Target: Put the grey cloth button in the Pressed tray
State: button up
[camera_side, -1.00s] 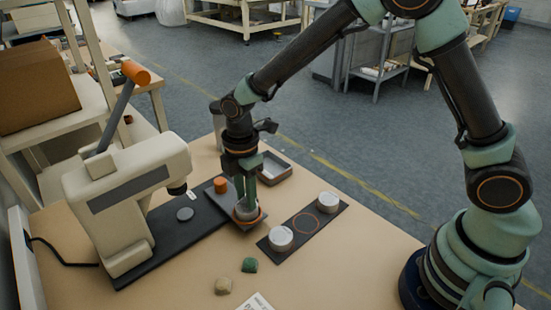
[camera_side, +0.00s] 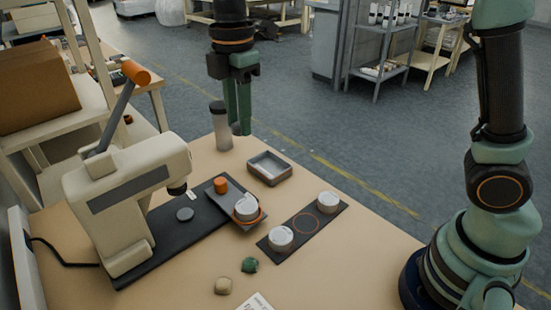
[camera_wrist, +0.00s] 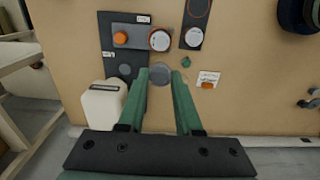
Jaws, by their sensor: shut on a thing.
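My gripper (camera_side: 240,130) is raised above the far part of the bench, fingers pointing down. In the wrist view my gripper (camera_wrist: 160,78) is shut on a round grey button (camera_wrist: 160,73) between its fingertips; the button is hard to make out in the side view. An open grey tray (camera_side: 270,168) lies on the bench below and to the right of the gripper. No label on it is readable, and its visible inside looks empty.
A cream press (camera_side: 130,190) with a raised lever stands left. A slide plate with orange knob (camera_side: 221,185) and ringed die (camera_side: 247,207) sits beside it. A dark strip (camera_side: 305,222) holds two pale dies. A tall grey cylinder (camera_side: 220,125) stands behind. Green (camera_side: 249,265) and beige (camera_side: 223,286) pieces lie in front.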

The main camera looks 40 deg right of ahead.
jog(key=w+d+f, duration=0.1)
jog(key=w+d, duration=0.5)
jog(key=d, duration=0.1)
send_over(269, 170)
notch_tip(269, 170, down, 4)
jog(key=r, duration=0.1)
notch_tip(269, 170, down, 16)
jog(key=shift+s+r, duration=0.1)
jog(key=shift+r, duration=0.15)
jog(key=shift+f, duration=2.35)
jog(key=shift+f, duration=0.1)
jog(key=o, duration=0.9)
